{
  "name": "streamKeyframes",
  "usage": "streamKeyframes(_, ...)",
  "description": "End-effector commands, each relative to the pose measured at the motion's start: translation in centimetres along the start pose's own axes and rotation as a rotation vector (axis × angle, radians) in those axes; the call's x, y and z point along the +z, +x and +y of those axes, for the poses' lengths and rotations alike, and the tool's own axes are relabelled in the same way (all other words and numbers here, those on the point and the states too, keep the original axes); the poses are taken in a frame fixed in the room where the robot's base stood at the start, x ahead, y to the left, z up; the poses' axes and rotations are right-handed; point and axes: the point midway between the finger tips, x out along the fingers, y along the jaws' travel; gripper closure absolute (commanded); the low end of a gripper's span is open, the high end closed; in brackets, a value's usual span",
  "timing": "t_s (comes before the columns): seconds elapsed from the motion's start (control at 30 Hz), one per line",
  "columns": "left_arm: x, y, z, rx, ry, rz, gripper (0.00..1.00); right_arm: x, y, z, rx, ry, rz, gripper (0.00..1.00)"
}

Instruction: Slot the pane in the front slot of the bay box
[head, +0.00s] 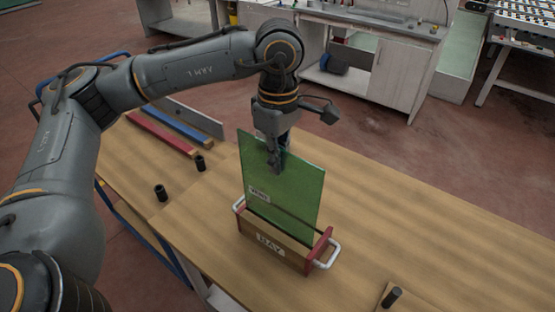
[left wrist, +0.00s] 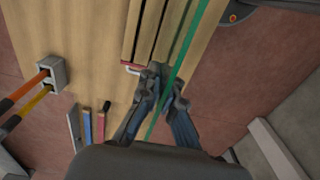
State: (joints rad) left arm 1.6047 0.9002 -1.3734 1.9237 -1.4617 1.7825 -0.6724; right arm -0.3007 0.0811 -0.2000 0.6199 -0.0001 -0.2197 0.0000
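The green glass pane (head: 300,190) stands nearly upright over the bay box, its lower part behind the box's front board. The bay box (head: 285,256) is wooden, with red ends, white handles and a BAY label, and sits on the table. My left gripper (head: 276,165) is at the pane's top edge, one finger on each side, shut on it. In the left wrist view the pane (left wrist: 187,55) shows edge-on between the fingers (left wrist: 165,85), beside the box's slots (left wrist: 150,35). I cannot tell how deep its lower edge sits. My right gripper is not in view.
Two black cylinders (head: 161,192) (head: 200,163) stand left of the box. Red (head: 160,134) and blue (head: 186,126) bars lie behind them. A dark peg (head: 391,297) is on a board at the front right. The table (head: 420,225) right of the box is mostly clear.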

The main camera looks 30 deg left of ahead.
Motion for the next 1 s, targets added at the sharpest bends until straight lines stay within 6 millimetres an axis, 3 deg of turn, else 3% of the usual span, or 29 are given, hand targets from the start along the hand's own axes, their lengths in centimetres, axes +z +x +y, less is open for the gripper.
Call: streamKeyframes(1.0, 0.0, -0.13, 0.04, 0.006, 0.0, 0.0, 1.0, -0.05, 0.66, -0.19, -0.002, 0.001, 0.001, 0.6)
